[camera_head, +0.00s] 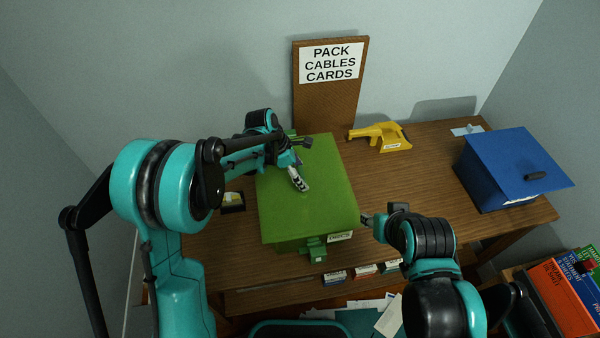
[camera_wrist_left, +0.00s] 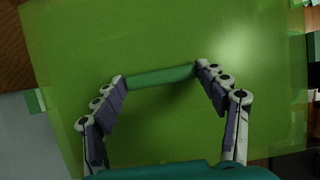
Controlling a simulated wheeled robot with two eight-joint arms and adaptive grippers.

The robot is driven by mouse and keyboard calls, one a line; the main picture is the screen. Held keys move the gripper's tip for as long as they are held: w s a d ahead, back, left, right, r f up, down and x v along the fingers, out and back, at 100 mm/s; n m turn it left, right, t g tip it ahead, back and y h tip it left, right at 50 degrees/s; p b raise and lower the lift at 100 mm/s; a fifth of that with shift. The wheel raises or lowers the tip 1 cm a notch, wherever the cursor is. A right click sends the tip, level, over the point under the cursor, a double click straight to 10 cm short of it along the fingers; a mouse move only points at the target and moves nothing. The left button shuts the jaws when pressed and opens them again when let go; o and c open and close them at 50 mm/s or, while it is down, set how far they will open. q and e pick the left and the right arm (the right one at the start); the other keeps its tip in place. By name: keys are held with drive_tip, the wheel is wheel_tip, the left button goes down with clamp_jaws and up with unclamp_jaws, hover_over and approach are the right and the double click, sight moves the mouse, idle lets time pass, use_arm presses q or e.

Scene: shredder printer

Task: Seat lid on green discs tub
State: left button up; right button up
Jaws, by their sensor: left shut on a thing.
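The green lid (camera_head: 325,190) is a flat square plate over the green discs tub (camera_head: 285,247). It covers most of the tub, and I cannot tell whether a gap is left between them. A green latch (camera_head: 313,252) and a white label (camera_head: 340,237) show on the tub's front. My left gripper (camera_head: 299,180) is over the lid. In the left wrist view its fingertips close on the two ends of the lid's green bar handle (camera_wrist_left: 160,77). My right gripper (camera_head: 369,220) is beside the tub's right front corner; its jaws are too small to judge.
A blue box with a lid (camera_head: 515,165) stands at the right. A sign board (camera_head: 331,90) stands at the back.

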use_arm(q)
drive_tip(key=shift+f+b, duration=0.5)
drive_tip(key=shift+f, duration=0.2)
drive_tip(key=o, duration=1.4)
drive_tip(key=shift+c, duration=0.2)
drive_tip(key=shift+r, duration=0.15)
drive_tip(key=v, duration=1.1)
drive_tip(key=shift+r, duration=0.4)
drive_tip(key=s+a+m+t+y, duration=0.1)
drive_tip(key=s+a+m+t, duration=0.1)
drive_tip(key=s+a+m, duration=0.2)
drive_tip(key=s+a+r+m+t+y, duration=0.1)
drive_tip(key=s+a+m, duration=0.3)
drive_tip(key=s+m, duration=0.5)
drive_tip(key=s+a+r+m+t+y, duration=0.1)
drive_tip(key=s+a+m+t+y, duration=0.1)
drive_tip(key=s+a+m, duration=0.3)
drive_tip(key=s+m+t, duration=0.1)
drive_tip(key=s+m, duration=0.1)
drive_tip(key=s, duration=0.2)
drive_tip(key=shift+y, duration=0.3)
